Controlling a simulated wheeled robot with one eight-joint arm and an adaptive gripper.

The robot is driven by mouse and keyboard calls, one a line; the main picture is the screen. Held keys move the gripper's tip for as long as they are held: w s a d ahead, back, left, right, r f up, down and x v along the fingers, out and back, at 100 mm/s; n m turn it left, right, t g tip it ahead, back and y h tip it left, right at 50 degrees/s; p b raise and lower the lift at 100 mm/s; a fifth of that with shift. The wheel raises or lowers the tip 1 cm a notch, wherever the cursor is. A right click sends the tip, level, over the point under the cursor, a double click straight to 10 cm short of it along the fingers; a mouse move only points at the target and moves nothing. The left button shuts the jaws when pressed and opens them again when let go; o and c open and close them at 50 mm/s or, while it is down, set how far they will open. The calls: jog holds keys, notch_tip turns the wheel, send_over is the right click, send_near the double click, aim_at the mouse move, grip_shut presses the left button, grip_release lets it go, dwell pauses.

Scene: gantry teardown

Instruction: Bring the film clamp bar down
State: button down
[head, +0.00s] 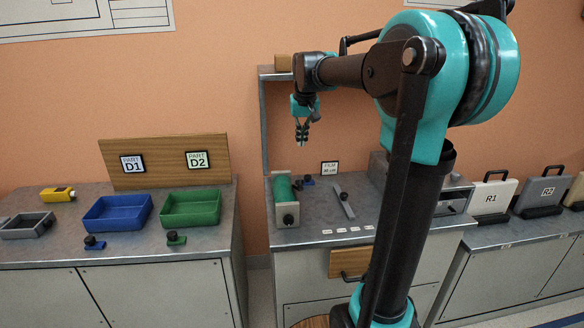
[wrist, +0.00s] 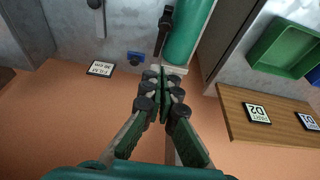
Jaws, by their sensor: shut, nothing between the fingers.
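A green film roll (head: 283,189) sits in a pale holder at the left of the middle bench, below my gripper. A slim grey bar with a black knob (head: 345,203) lies slanted on the bench right of the roll; I cannot tell whether it is the film clamp bar. In the wrist view, a black handle-like part (wrist: 164,32) shows close beside the green roll (wrist: 191,35). My gripper (head: 302,144) hangs above the bench, fingers pointing down, shut and empty. In the wrist view, its closed fingers (wrist: 163,76) hide part of the roll's end.
A grey upright (head: 263,125) with a top shelf stands behind the roll. A small film sign (head: 329,168) and a blue knobbed piece (head: 308,181) are at the back. Left are blue (head: 117,213) and green (head: 190,208) trays. Cases (head: 493,195) stand right.

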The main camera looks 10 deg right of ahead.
send_over(297, 184)
jog(key=w+d, duration=0.2)
jog(key=w, duration=0.1)
notch_tip(297, 184, down, 9)
jog(key=f, duration=0.2)
jog(key=s+f, duration=0.1)
jog(key=shift+s+a, duration=0.1)
jog(key=shift+a, duration=0.15)
jog(key=shift+s+f, duration=0.25)
jog(key=shift+f, duration=0.25)
jog(key=shift+s+f, duration=0.3)
jog(key=shift+s, duration=0.1)
jog(key=s+f+t, duration=0.1)
jog(key=f, duration=0.1)
jog(key=s+f+t, duration=0.1)
jog(key=f, duration=0.1)
jog(key=s+f+t, duration=0.1)
jog(key=s+f, duration=0.1)
jog(key=f, duration=0.1)
jog(key=shift+s+f, duration=0.5)
jog(key=shift+f, duration=0.4)
